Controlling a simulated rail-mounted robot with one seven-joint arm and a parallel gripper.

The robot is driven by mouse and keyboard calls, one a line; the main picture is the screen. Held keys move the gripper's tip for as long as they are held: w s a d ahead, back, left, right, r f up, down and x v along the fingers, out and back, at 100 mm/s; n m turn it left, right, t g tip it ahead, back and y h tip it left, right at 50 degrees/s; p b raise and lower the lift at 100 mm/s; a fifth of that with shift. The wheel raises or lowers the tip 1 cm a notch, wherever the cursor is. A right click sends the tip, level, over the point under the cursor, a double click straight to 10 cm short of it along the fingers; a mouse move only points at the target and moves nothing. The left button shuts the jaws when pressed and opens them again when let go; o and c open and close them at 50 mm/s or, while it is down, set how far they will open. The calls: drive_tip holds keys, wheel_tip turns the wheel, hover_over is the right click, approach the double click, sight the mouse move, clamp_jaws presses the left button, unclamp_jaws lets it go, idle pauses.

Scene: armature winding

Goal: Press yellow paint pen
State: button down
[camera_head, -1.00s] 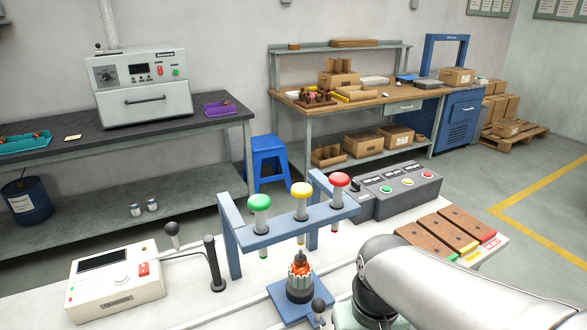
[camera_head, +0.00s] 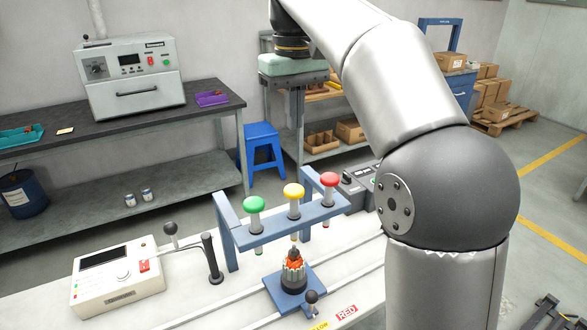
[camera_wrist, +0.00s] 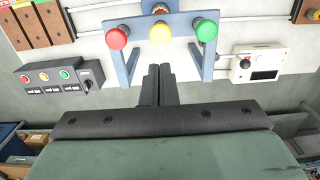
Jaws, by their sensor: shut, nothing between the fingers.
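The yellow paint pen (camera_head: 293,191) is the middle of three round-capped pens, upright in a blue frame (camera_head: 290,228). The green pen (camera_head: 254,205) is on its left and the red pen (camera_head: 329,181) on its right. An armature (camera_head: 293,273) with an orange top stands on a blue plate below the yellow pen. In the wrist view my gripper (camera_wrist: 159,67) is shut and empty. Its fingertips point towards the yellow cap (camera_wrist: 160,34), with a small visible gap in the picture; contact is not apparent. In the head view my gripper is high, above and behind the pens.
A cream control box (camera_head: 118,277) and a black post (camera_head: 213,258) stand left on the white table. A dark button panel (camera_wrist: 62,77) and brown blocks (camera_wrist: 30,27) show left in the wrist view. My arm hides the table's right side in the head view.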

sight(294, 188)
drive_tip(key=shift+w+a+r, duration=0.1)
drive_tip(key=shift+r, duration=0.25)
wheel_tip(294, 188, down, 14)
drive_tip(key=shift+b, duration=0.95)
